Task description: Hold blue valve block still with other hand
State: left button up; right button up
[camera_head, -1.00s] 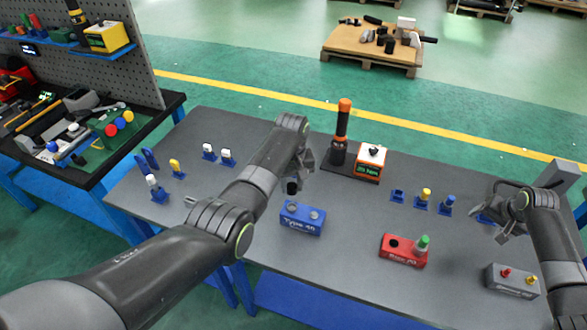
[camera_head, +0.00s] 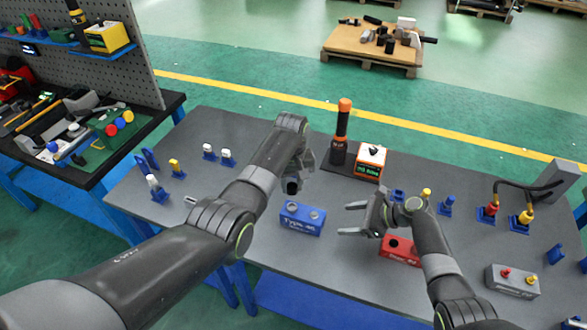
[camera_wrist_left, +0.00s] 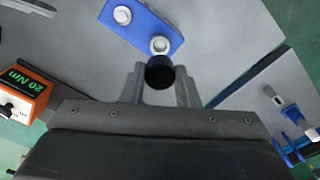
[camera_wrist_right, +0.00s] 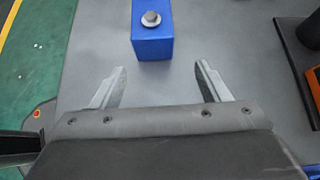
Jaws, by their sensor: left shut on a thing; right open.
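The blue valve block (camera_head: 301,219) stands on the grey table with two round silver ports on top; it also shows in the left wrist view (camera_wrist_left: 140,22) and the right wrist view (camera_wrist_right: 152,38). My left gripper (camera_head: 294,183) is shut on a dark cylindrical piece (camera_wrist_left: 159,72), just above and behind the block's left port. I cannot tell whether the piece touches the port. My right gripper (camera_head: 352,219) is open and empty, to the right of the block and apart from it. In the right wrist view the block lies ahead, beyond the open fingers (camera_wrist_right: 160,88).
A red block (camera_head: 401,252) is partly hidden behind my right arm. A grey block (camera_head: 512,281) stands at the front right. An orange-topped tool (camera_head: 341,130) and an orange display box (camera_head: 369,162) stand behind. Small blue stands (camera_head: 445,206) line the right.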

aim_at(322, 224)
jog(key=shift+s+a+f, duration=0.3)
jog(key=shift+a+f, duration=0.05)
jog(key=shift+a, duration=0.15)
jog(key=shift+x, duration=4.25)
jog(key=c, duration=1)
